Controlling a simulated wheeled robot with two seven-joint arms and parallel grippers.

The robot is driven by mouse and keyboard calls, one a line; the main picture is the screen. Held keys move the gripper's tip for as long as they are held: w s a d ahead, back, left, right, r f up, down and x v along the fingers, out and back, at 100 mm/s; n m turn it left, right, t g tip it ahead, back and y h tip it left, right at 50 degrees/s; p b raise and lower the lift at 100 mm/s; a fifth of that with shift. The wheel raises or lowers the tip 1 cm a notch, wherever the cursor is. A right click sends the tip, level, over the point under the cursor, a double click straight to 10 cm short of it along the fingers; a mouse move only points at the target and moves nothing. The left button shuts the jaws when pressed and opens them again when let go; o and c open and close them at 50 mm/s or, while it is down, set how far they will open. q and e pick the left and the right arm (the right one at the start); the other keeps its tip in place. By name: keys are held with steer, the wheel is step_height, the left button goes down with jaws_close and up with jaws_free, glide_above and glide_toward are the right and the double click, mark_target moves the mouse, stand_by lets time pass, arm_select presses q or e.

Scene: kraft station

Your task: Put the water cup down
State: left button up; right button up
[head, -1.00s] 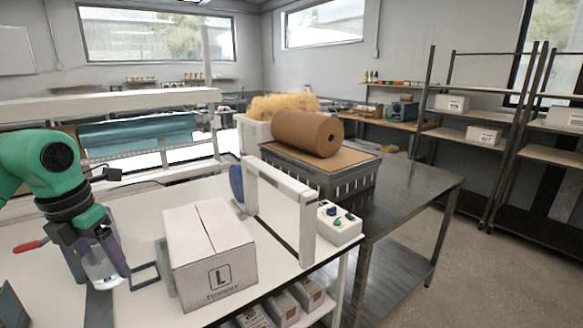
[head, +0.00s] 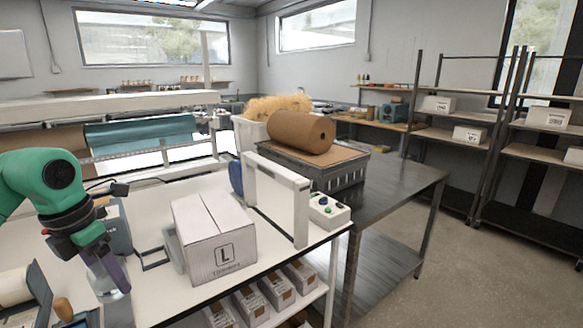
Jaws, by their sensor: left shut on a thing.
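My left gripper (head: 106,277) is at the lower left of the head view, pointing down over the white worktable (head: 176,299). It is shut on the clear water cup (head: 116,293), which is partly hidden by the purple-grey fingers. The cup looks upright. I cannot tell whether its base touches the tabletop. My right gripper is not in view.
A brown-handled object (head: 64,309) lies left of the cup. Bare tabletop shows between cup and carton.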

arm_select(q)
steer(key=s+d+f+m+g, duration=0.1)
steer(key=s+d+f+m, duration=0.1)
steer(key=d+f+m, duration=0.3)
steer(key=s+d+f+m+g, duration=0.1)
steer(key=s+d+f+m, duration=0.2)
steer(key=f+m, duration=0.8)
steer(key=s+d+f+m+g, duration=0.1)
steer(key=s+d+f+m, duration=0.2)
steer(key=d+f+m, duration=0.4)
steer(key=d+m, duration=0.1)
steer(key=m, duration=0.7)
steer(key=shift+f+m+y, duration=0.3)
steer(key=shift+f, duration=0.1)
